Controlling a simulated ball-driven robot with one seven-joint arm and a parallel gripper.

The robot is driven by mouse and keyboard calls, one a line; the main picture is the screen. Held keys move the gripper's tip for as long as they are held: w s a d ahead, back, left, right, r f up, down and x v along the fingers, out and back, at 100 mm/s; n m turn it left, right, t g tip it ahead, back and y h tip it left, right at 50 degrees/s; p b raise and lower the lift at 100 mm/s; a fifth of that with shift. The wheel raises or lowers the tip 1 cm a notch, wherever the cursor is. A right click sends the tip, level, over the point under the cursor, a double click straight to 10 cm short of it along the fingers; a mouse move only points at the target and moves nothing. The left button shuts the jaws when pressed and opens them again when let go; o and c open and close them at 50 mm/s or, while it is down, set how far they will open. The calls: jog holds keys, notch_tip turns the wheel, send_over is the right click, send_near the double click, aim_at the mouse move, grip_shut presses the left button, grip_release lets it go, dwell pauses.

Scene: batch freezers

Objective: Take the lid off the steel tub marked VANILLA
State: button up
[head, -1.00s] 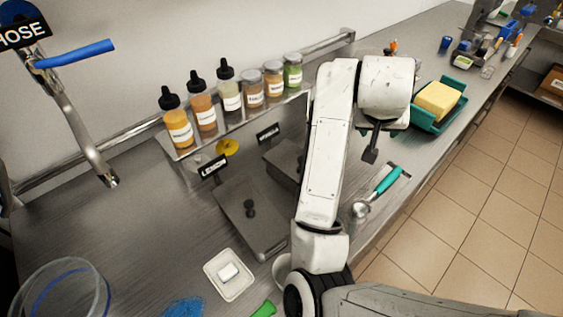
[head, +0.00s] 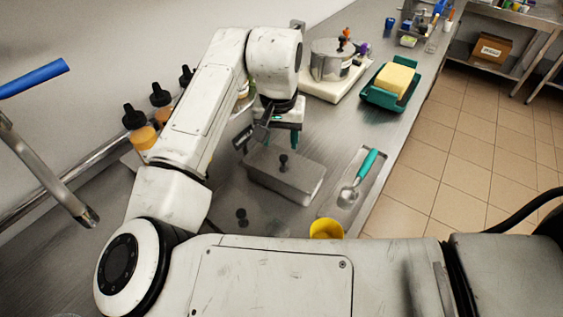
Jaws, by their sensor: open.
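A lidded steel tub (head: 300,190) stands on the steel counter, its lid on with a black knob (head: 283,162) in the middle. A dark tag (head: 243,137) stands behind it, turned so its lettering cannot be read now; in the earlier head view the tag behind this tub reads VANILLA. My gripper (head: 283,140), with green fingers, is open and empty above the back edge of the tub, pointing down, a little behind the knob and apart from it as far as I can tell. My arm hides part of the tag's surroundings.
A second lid knob (head: 241,214) shows to the left, its tub partly behind my arm. A teal-handled scoop (head: 358,180) lies on a tray to the right.

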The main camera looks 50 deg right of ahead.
aim_at(284, 157)
jog(key=shift+d+f+p, duration=0.2)
jog(key=shift+f+p, duration=0.05)
jog(key=shift+f, duration=0.85)
jog(key=shift+d+f+p, duration=0.2)
jog(key=shift+f+p, duration=0.1)
jog(key=shift+f, duration=0.75)
jog(key=shift+d+f+p, duration=0.2)
jog(key=shift+f+p, duration=0.05)
jog(key=shift+f, duration=0.85)
jog(key=shift+c, duration=0.5)
grip_shut()
